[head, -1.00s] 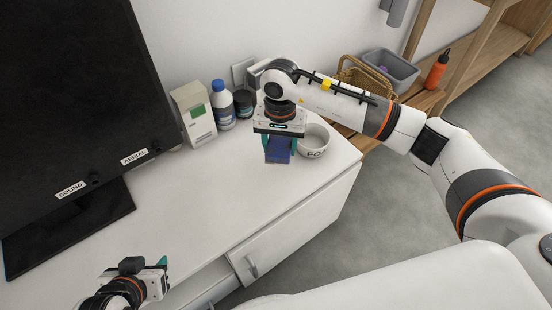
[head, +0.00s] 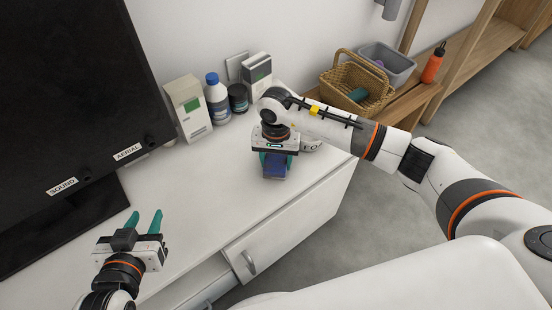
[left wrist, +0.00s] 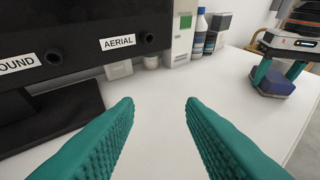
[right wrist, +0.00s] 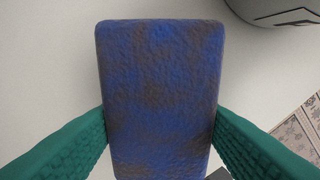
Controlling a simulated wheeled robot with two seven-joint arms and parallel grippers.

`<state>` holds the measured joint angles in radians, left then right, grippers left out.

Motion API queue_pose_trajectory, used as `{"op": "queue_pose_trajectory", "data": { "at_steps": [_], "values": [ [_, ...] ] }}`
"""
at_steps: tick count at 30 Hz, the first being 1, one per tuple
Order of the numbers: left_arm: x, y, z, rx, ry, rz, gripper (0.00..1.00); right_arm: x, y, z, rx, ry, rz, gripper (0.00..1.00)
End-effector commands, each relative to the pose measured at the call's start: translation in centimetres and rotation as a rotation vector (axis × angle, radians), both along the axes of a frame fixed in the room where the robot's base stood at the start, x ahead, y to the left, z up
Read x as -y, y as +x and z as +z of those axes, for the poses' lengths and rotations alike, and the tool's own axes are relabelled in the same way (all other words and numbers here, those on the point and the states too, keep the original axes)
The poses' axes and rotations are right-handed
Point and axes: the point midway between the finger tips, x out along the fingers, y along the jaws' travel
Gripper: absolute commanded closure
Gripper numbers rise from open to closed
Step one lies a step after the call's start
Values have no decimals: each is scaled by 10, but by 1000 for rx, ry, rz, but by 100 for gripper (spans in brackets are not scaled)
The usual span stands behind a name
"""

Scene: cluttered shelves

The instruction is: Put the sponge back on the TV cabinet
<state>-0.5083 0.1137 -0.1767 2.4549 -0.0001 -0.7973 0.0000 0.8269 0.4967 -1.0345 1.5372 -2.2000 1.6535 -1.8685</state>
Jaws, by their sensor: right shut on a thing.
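The blue sponge (head: 275,168) with brownish patches is at the right part of the white TV cabinet top (head: 215,185). My right gripper (head: 274,160) is shut on it from above. In the right wrist view the sponge (right wrist: 160,95) sits between both green fingers, which touch its sides. In the left wrist view the sponge (left wrist: 274,86) appears at or very near the cabinet surface; I cannot tell whether it bears on it. My left gripper (head: 146,222) is open and empty over the cabinet's front left, with its fingers (left wrist: 160,120) apart.
A black TV (head: 75,110) stands at left. A white box (head: 188,108), a blue-capped bottle (head: 217,100) and a dark jar (head: 238,97) stand along the wall. A bowl (head: 311,145) is partly hidden behind my right gripper. A drawer below is partly open. The middle top is clear.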

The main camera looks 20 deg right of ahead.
Motion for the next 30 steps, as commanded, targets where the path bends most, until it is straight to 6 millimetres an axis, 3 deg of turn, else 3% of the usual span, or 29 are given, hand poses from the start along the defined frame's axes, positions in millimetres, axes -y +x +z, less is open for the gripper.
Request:
{"op": "queue_pose_trajectory", "data": {
  "at_steps": [8, 9, 12, 25, 30],
  "values": [
    [2, 4, 6, 45, -11, -3, 64, 0, 0, -2, 0, 0, 0, 72],
    [2, 4, 7, 49, -12, -3, 64, 0, 0, -2, 0, 0, 0, 40],
    [2, 4, 7, 49, -12, -3, 64, 0, 0, -2, 0, 0, 0, 24],
    [0, 0, 1, -6, 1, 0, 64, 0, 0, 2, 0, 0, 0, 24],
    [-9, -19, -19, -172, 40, 13, 64, 1, 1, 33, 4, -1, 1, 24]
  ]
}}
